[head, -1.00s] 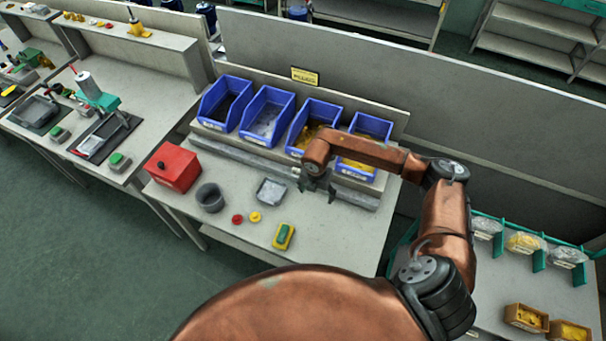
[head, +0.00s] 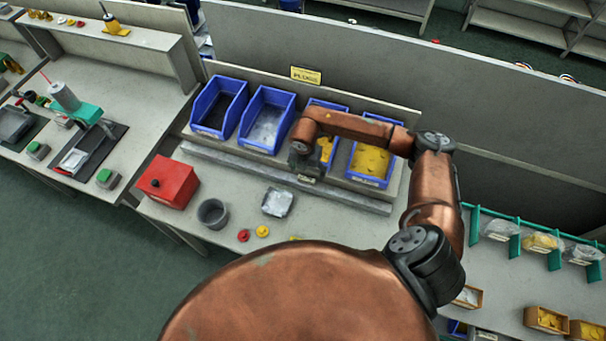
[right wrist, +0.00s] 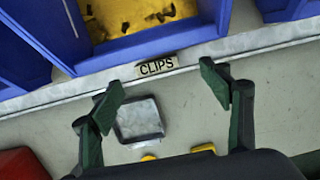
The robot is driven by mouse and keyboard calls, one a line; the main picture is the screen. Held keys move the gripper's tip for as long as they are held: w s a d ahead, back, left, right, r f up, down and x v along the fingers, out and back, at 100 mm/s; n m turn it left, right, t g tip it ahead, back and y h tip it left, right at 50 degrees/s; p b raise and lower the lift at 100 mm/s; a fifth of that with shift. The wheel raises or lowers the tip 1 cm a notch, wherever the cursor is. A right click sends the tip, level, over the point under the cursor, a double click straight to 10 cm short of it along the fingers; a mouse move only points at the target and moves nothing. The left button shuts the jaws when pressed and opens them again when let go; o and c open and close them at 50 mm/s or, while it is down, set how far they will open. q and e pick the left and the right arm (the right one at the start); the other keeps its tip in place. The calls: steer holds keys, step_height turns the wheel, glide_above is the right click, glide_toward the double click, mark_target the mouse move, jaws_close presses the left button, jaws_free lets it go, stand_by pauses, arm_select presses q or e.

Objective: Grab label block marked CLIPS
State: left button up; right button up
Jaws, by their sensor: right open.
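The label block marked CLIPS (right wrist: 157,66) is a small pale block with dark letters. In the right wrist view it stands on the grey ledge in front of a blue bin with yellow contents (right wrist: 130,14). My right gripper (right wrist: 161,91) is open, its two fingers spread to either side below the block, with nothing between them. In the head view my right gripper (head: 306,168) is over the ledge in front of the third blue bin from the left (head: 326,150). The arm partly hides that bin. My left gripper is not in view.
Several blue bins line the ledge (head: 235,169). On the table are a red box (head: 168,183), a grey cup (head: 212,213), a clear tray (head: 277,202) and small red and yellow pieces. A yellow sign (head: 306,75) is on the low wall behind.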

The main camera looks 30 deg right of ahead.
mark_target(306, 178)
steer(key=shift+s+f, duration=0.25)
steer(key=shift+f, duration=0.4)
steer(key=f, duration=0.1)
steer(key=w+f+p, duration=0.1)
steer(key=shift+w+a+f, duration=0.1)
steer(key=shift+a+f, duration=0.1)
steer(key=shift+f, duration=0.1)
step_height(306, 178, down, 2)
steer(key=shift+w+d, duration=0.15)
steer(key=shift+d+f, duration=0.1)
steer(key=shift+c, duration=1.2)
steer(key=c, duration=0.5)
steer(key=shift+c, duration=0.7)
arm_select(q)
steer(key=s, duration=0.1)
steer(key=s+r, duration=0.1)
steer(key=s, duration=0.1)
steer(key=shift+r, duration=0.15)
arm_select(e)
steer(key=shift+c, duration=0.8)
